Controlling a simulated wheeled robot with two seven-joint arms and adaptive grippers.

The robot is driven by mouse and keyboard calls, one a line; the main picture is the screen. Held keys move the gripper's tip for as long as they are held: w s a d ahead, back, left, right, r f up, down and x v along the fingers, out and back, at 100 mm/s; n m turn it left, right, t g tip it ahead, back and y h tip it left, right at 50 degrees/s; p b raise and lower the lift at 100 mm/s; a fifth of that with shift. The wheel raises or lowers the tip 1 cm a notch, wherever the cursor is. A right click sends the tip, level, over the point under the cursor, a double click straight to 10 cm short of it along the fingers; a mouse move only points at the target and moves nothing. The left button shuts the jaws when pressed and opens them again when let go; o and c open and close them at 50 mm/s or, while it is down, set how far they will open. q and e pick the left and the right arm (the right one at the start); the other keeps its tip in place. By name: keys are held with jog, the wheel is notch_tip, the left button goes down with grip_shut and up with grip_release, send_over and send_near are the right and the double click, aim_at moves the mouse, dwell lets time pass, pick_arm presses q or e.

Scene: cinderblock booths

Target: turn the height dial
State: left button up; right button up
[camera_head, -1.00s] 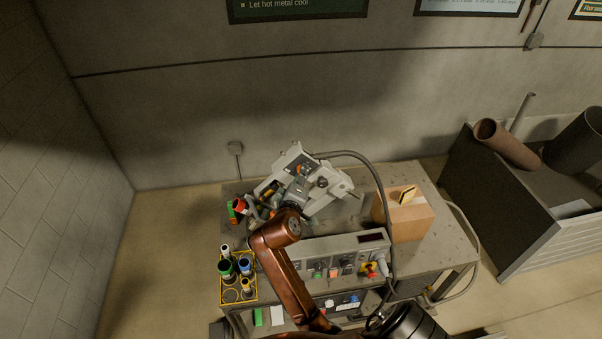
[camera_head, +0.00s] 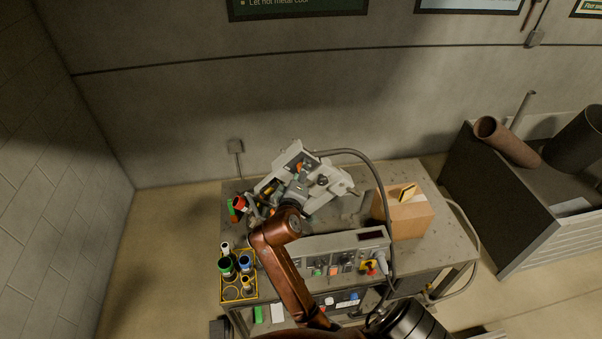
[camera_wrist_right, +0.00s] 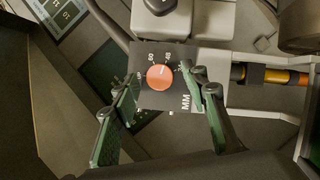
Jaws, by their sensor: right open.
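The height dial (camera_wrist_right: 159,77) is a round orange-red knob with a pale pointer line. It sits on a dark plate with white numbers and "MM", in the middle of the right wrist view. My right gripper (camera_wrist_right: 161,88) is open, with one green-padded finger on each side of the dial. I see gaps between fingers and knob; depth is hard to judge. In the head view the right gripper (camera_head: 294,194) is at the grey machine (camera_head: 325,186), partly hidden by my copper-coloured arm. My left gripper is not in view.
A control box (camera_head: 330,252) with buttons stands in front of the machine on the grey bench (camera_head: 432,232). A yellow rack (camera_head: 238,290) with several bottles stands front left. A grey cable arches over the machine.

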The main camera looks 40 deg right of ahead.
notch_tip(320, 180, up, 9)
jog(key=shift+s+r, duration=0.2)
jog(key=shift+r, duration=0.2)
jog(key=shift+w+r, duration=0.1)
jog(key=shift+w, duration=0.1)
